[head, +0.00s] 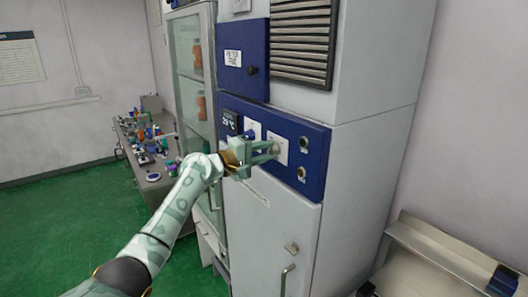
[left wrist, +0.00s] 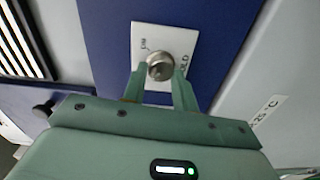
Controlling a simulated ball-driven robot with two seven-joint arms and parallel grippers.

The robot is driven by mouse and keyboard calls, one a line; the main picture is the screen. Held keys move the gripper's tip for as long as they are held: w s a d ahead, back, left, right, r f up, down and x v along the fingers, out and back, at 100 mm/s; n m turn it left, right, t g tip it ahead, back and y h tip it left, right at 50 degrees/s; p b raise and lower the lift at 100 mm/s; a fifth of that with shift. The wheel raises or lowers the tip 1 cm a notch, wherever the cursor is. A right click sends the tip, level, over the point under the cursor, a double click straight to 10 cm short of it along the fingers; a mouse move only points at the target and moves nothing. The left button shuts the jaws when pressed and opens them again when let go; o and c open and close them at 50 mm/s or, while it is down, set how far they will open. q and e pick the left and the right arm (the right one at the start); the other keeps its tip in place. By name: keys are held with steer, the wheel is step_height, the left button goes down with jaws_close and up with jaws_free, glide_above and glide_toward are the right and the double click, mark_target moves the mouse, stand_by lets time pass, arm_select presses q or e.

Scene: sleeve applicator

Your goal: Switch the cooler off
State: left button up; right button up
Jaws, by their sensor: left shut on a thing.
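The cooler (head: 262,215) is a tall pale cabinet with a blue control panel (head: 312,177) across its front. My left gripper (head: 275,149) is at this panel, with its fingers closed on a round metal knob. In the left wrist view the knob (left wrist: 160,66) sits on a white plate (left wrist: 151,33), between the two green fingertips (left wrist: 160,72). Small lettering on the plate is partly hidden by the fingers and too blurred to read surely. My right gripper is not in view.
Two more round controls (head: 303,143) sit at the panel's right end. A small lit display (head: 229,121) is at its left. A blue door (head: 242,60) and a dark vent (head: 302,40) are above. A cluttered bench (head: 150,172) stands left, a metal bench (head: 445,250) right.

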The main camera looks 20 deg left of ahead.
arm_select(q)
steer(key=o, duration=1)
steer(key=shift+c, duration=0.2)
steer(key=b+v, duration=0.4)
steer(key=v, duration=1.2)
steer(key=shift+a+b, duration=0.15)
steer(key=shift+b, duration=0.15)
